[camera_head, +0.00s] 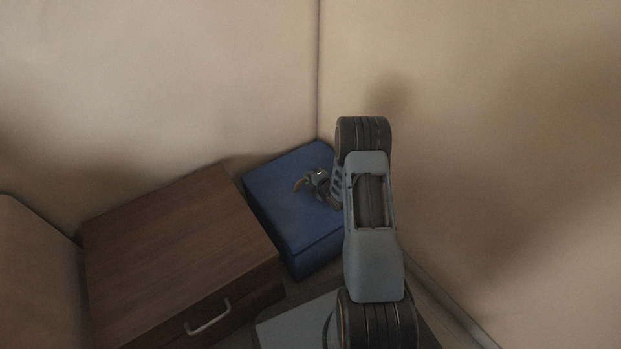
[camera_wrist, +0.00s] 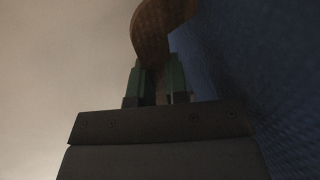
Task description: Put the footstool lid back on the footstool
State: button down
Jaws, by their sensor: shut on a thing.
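The blue footstool (camera_head: 318,262) stands in the corner of the room. Its blue lid (camera_head: 283,203) shows as the flat top, lying over the body with a seam line near the front. Whether it sits fully flush cannot be told. My gripper (camera_head: 307,181) is just above the lid, shut on a brown curved piece (camera_wrist: 150,25) that looks like the lid's tab or handle. In the wrist view my gripper's fingers (camera_wrist: 158,80) close around this piece, beside a blue woven surface (camera_wrist: 240,65). My arm hides the lid's right side.
A brown wooden cabinet (camera_head: 175,235) with a metal handle (camera_head: 208,318) stands close to the left of the footstool. Beige walls meet behind the footstool. A brown rounded piece of furniture (camera_head: 35,280) is at the far left. Little free room surrounds the footstool.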

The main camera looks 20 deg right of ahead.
jog(key=shift+s+f, duration=0.1)
jog(key=shift+f, duration=0.5)
dwell(0.4)
jog(key=c, duration=1.1)
grip_release()
jog(key=shift+o, duration=0.2)
jog(key=shift+f, duration=0.2)
jog(key=p+v, duration=0.1)
jog(key=v, duration=0.3)
jog(key=p+v, duration=0.2)
jog(key=v, duration=0.3)
jog(key=p+v, duration=0.2)
jog(key=v, duration=0.3)
jog(key=shift+r, duration=0.3)
jog(key=shift+w, duration=0.25)
